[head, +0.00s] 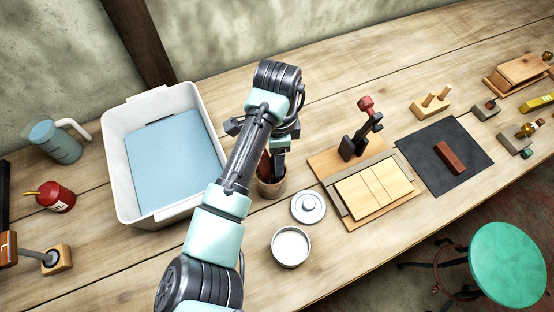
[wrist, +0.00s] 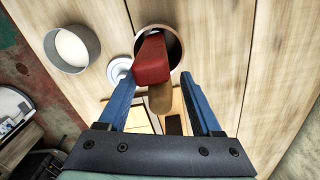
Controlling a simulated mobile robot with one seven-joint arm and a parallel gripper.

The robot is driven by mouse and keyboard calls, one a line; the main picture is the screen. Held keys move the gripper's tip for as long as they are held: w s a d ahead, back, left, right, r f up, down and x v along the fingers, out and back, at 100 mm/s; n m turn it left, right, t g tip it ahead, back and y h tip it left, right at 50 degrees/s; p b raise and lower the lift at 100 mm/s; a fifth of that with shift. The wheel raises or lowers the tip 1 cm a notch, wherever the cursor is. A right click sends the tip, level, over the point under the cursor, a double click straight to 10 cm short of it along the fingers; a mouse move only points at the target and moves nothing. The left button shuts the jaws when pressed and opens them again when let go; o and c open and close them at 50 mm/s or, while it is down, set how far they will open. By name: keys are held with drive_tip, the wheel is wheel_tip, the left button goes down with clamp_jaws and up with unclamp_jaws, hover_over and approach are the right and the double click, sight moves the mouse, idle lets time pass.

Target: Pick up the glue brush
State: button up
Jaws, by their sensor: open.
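The glue brush appears to be the item with a red part (wrist: 152,62) and a wooden part (wrist: 160,99), standing in a round brown cup (wrist: 179,42). In the head view the cup (head: 271,188) stands on the bench right of the white tub, and a little red (head: 263,166) shows above it, mostly hidden by my arm. My gripper (wrist: 158,80) is open above the cup, with one blue finger on each side of the brush. I cannot tell whether either finger touches it. The brush's lower end is hidden in the cup.
An open tin of white stuff (head: 291,247) and a round lid (head: 308,207) stand close by the cup. A white tub (head: 118,183) with a blue sheet is at left. A wooden jig (head: 345,208) with a red-knobbed clamp (head: 365,104) is at right.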

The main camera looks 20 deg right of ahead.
clamp_jaws()
drive_tip(key=shift+r, duration=0.2)
idle(0.3)
